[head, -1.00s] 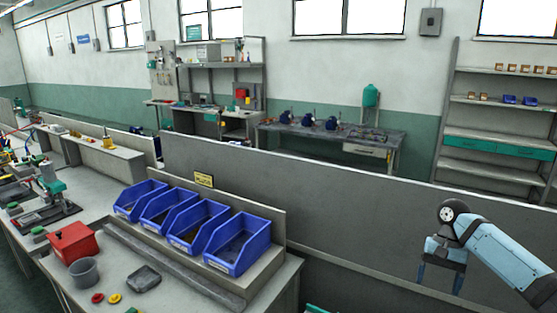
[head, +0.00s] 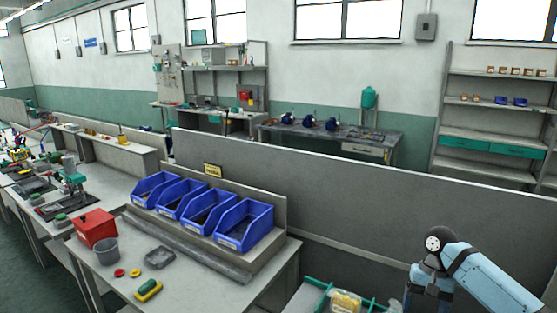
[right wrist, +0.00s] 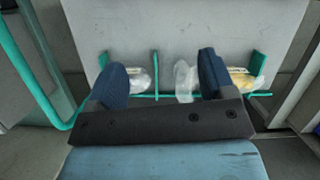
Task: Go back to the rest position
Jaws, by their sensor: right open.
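My right arm comes in from the right in the head view, with its gripper (head: 428,298) hanging low at the bottom edge, partly cut off. In the right wrist view, the two dark blue fingers of this gripper (right wrist: 162,72) stand wide apart with nothing held between them. Beyond the fingers is a green-edged rack (right wrist: 155,70) with clear bags. One clear bag (right wrist: 183,80) shows between the fingers, and a bag with yellow contents (right wrist: 243,80) lies to their right. My left gripper is in neither view.
A bench (head: 210,291) at the left carries blue bins (head: 243,228), a red box (head: 97,228), a grey cup (head: 105,251) and a yellow-green item (head: 148,290). A grey partition (head: 350,215) runs behind. The green-edged rack (head: 313,283) stands right of the bench.

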